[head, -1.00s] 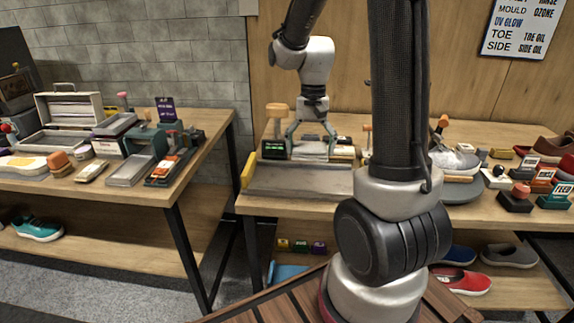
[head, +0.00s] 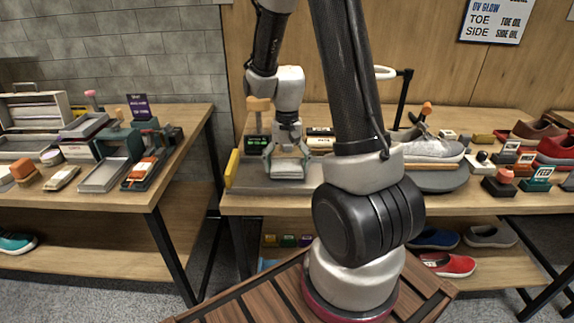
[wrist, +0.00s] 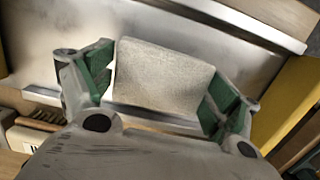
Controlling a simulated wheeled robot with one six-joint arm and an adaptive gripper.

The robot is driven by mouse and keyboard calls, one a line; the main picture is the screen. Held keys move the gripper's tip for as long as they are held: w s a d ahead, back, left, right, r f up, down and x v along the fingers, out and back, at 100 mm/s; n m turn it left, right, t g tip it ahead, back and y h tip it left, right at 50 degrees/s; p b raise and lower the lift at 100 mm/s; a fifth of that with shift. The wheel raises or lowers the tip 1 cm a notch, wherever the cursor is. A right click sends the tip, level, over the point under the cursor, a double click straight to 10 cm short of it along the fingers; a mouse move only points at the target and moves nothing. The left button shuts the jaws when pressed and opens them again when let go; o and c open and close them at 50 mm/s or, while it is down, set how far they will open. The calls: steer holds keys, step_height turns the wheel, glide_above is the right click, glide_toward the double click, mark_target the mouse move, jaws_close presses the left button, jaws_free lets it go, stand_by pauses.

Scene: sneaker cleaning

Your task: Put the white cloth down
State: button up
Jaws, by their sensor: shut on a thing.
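The white cloth (wrist: 160,75) is a pale, slightly rough folded block in the wrist view. It lies between the green-padded fingers of my gripper (wrist: 155,92), which is shut on it. In the head view my gripper (head: 288,168) points down over the grey metal tray (head: 245,178) at the left front of the middle table, with the pale cloth (head: 287,171) between its fingers. In the wrist view the bare metal tray (wrist: 200,38) shows behind the cloth. I cannot tell whether the cloth touches the tray.
A yellow strip (head: 232,168) edges the tray's left side. A small green display (head: 257,143) and a wooden-knobbed tool (head: 258,103) stand behind it. A wooden brush (wrist: 40,122) is near the gripper's left.

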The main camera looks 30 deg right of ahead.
mark_target(287, 161)
steer(key=shift+f, duration=0.1)
steer(key=o, duration=0.7)
step_height(287, 161, up, 12)
steer(key=w, duration=0.1)
steer(key=s+a+r+n+t, duration=0.1)
steer(key=s+r+n+t, duration=0.1)
steer(key=s+r, duration=0.2)
steer(key=s+a+r+n+t, duration=0.1)
steer(key=s+r+n, duration=0.1)
steer(key=s, duration=0.5)
steer(key=s+a+r+n+t, duration=0.1)
steer(key=s+r+n+t, duration=0.1)
steer(key=s+r, duration=0.3)
steer(key=shift+s+r+n+t+h, duration=0.15)
steer(key=shift+s+r+n+h, duration=0.05)
steer(key=shift+s, duration=0.2)
steer(key=shift+s+r+n+t+h, duration=0.15)
steer(key=shift+s+n+h, duration=0.05)
steer(key=shift+s, duration=0.2)
